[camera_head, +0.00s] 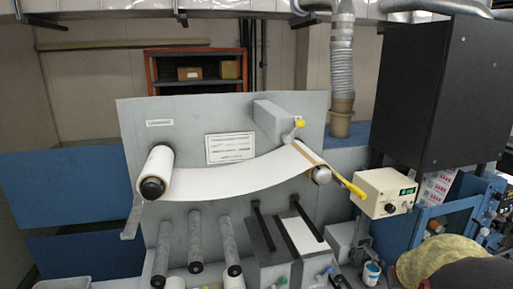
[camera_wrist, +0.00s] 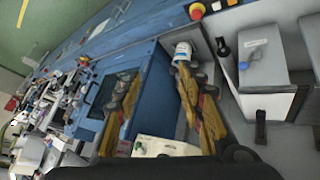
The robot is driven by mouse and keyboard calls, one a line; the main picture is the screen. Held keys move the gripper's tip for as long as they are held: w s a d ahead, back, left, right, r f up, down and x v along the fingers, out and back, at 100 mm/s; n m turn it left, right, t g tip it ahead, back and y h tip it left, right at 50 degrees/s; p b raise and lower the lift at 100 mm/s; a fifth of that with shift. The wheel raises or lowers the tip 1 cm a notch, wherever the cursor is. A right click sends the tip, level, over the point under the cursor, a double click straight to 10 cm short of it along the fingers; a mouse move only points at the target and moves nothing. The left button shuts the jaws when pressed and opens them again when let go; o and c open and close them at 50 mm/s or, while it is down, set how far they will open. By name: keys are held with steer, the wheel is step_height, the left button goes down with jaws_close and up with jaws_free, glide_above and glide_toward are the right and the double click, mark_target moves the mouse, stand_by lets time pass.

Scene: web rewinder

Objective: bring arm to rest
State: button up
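My gripper (camera_wrist: 156,80) shows in the wrist view as two tan and dark fingers standing well apart. In the head view, part of my arm (camera_head: 440,264) shows at the lower right corner, in a yellow-green cover with a dark end. Its fingers cannot be made out there.
The rewinder's grey panel (camera_head: 217,116) carries a white web (camera_head: 238,178) between two rollers. A cream control box (camera_head: 384,192) stands right of it, also in the wrist view (camera_wrist: 160,147). A white cup (camera_head: 371,273) and a black cabinet (camera_head: 424,98) are near.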

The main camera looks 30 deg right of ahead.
steer(key=a+f+n+y+b, duration=0.1)
steer(key=a+b, duration=0.4)
steer(key=a, duration=1.1)
steer(key=a+f+n+t+y+b, duration=0.1)
steer(key=a+f+n+y+b, duration=0.1)
steer(key=a, duration=1.3)
steer(key=a+f+n+t+y+b, duration=0.1)
steer(key=a+n+y+b, duration=0.3)
steer(key=a, duration=1.2)
steer(key=f+n+b, duration=0.1)
steer(key=b, duration=0.3)
steer(key=shift+a+f+b, duration=0.25)
steer(key=shift+a+b, duration=0.1)
steer(key=shift+b, duration=0.05)
steer(key=shift+w, duration=0.15)
